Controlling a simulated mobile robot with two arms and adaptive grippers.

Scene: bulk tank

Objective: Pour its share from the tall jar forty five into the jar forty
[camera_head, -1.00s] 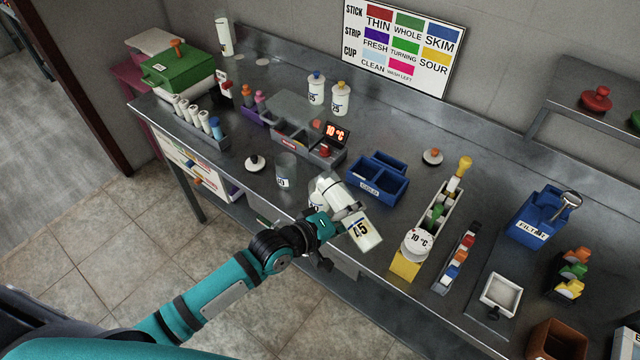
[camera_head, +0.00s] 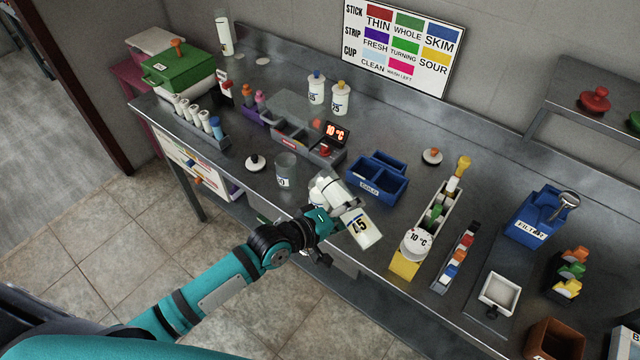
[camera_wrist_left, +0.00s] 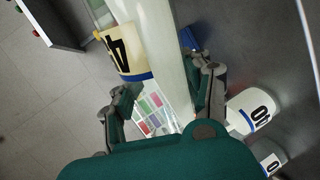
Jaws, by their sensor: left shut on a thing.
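The tall jar forty five (camera_head: 361,229) is pale with a dark 45 on its label. My left gripper (camera_head: 338,212) is shut on it and holds it strongly tilted near the front edge of the bench, its label end low at the right. In the left wrist view the jar (camera_wrist_left: 127,52) lies between the fingers (camera_wrist_left: 158,95). A clear jar (camera_head: 284,171) with a label ending in 0 stands upright left of the gripper. A white jar (camera_head: 316,196) stands closer, partly hidden by the gripper.
A blue divided caddy (camera_head: 378,182) stands just right of the held jar. A loose lid (camera_head: 255,163) lies left of the clear jar. A yellow-fronted rack (camera_head: 404,265) stands further right. Two capped jars (camera_head: 340,98) stand at the back.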

